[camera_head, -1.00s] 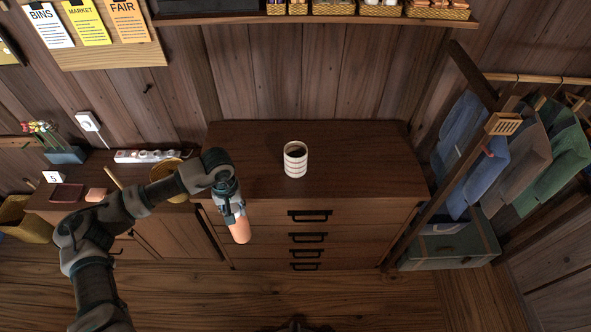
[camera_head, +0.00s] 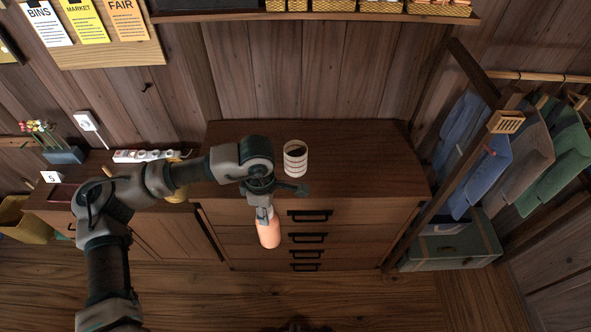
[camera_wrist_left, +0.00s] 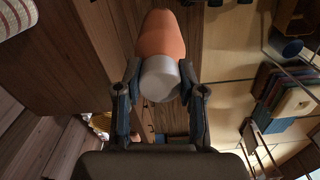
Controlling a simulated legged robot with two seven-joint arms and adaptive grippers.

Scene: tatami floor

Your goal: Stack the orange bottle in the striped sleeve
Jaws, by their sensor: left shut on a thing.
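The striped sleeve (camera_head: 296,161) is a white open cylinder with thin stripes and a dark inside. It stands upright on the dresser top, and part of it shows at the upper left corner of the left wrist view (camera_wrist_left: 14,17). My left gripper (camera_head: 266,212) is shut on the orange bottle (camera_head: 269,234) by its pale grey neck end. The bottle hangs with its orange body downward, in front of the drawers and apart from the sleeve. In the left wrist view the bottle (camera_wrist_left: 161,36) sits between both fingers (camera_wrist_left: 160,84). My right gripper is not in view.
The dresser top (camera_head: 360,165) is clear around the sleeve. A lower cabinet with a white power strip (camera_head: 140,156) stands to the left. A rack with hanging clothes (camera_head: 480,160) and a green trunk (camera_head: 450,250) stand to the right.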

